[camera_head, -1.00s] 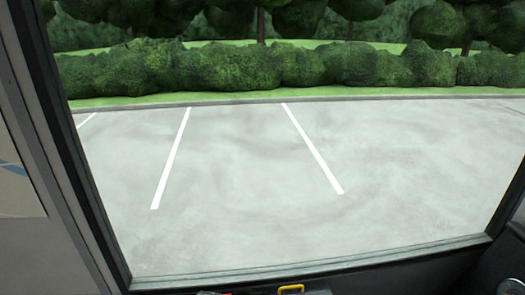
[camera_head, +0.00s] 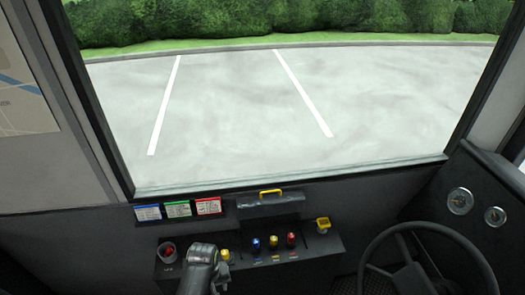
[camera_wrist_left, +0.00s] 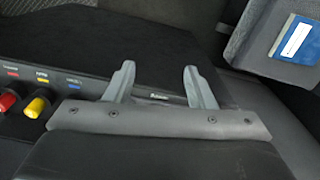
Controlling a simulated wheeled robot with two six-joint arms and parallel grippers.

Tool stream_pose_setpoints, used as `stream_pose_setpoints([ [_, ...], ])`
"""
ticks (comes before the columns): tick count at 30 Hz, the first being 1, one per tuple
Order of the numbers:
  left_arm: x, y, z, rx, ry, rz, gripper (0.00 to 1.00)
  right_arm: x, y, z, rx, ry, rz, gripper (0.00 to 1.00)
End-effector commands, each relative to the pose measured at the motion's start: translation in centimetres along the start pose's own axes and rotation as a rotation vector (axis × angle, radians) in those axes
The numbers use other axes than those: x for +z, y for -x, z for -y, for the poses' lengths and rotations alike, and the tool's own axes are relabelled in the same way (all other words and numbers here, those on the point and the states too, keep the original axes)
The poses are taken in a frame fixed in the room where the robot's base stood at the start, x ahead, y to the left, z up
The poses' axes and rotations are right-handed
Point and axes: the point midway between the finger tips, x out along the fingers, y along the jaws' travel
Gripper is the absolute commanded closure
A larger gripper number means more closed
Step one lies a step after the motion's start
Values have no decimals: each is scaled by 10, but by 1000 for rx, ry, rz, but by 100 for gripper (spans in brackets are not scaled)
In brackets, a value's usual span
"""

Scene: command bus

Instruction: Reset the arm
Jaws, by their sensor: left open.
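My left gripper (camera_wrist_left: 163,82) shows in the left wrist view, with its two grey fingers apart and nothing between them. A dark panel with a small unreadable label lies beyond the fingers. A red knob (camera_wrist_left: 6,99) and a yellow knob (camera_wrist_left: 38,103) sit at that view's left edge. My right gripper is not in view.
Blue, green and red cards (camera_head: 178,209) stand above the console's left side. A grey box with a yellow handle (camera_head: 270,192) is at its back. A yellow switch (camera_head: 323,224) is at its right end. The steering wheel (camera_head: 428,232) is at the right.

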Motion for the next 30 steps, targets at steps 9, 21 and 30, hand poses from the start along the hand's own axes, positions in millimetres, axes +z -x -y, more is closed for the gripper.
stream_pose_setpoints([
  [9, 37, -88, 41, -2, -60, -12, 51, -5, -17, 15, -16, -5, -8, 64],
  [21, 188, -259, 176, -28, -196, -56, 51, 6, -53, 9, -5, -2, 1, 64],
  [30, 292, -303, 260, -66, -272, -101, 51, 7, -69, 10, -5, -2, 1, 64],
])
